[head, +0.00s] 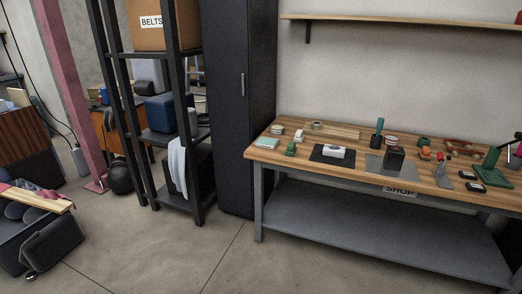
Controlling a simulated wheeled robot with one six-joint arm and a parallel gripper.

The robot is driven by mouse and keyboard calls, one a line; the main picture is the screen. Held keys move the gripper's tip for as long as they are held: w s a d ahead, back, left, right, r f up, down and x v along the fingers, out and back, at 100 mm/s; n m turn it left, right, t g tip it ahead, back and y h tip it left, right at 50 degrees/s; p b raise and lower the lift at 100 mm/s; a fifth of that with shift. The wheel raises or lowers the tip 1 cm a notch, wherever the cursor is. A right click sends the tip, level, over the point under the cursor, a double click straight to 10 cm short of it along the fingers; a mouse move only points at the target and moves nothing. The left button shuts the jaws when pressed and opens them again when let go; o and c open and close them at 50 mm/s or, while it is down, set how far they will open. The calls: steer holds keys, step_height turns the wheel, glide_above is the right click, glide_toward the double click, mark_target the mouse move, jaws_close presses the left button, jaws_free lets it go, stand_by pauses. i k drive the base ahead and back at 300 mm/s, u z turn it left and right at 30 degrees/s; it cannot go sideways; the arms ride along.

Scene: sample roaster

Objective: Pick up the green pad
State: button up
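A flat, pale green pad (267,143) lies near the left end of the wooden workbench (350,178), close to its left front corner. A small darker green object (291,149) stands just right of it, apart from it. I take the flat pale piece as the green pad; it is small in the picture. My gripper is not in this view.
A black mat with a white object (334,152), a dark box (394,158) on a grey plate and a green stand (492,170) share the bench. A tall black cabinet (237,110) stands left of it. The floor (190,250) in front is clear.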

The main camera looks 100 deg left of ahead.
mark_target(291, 151)
steer(key=u, duration=3.15)
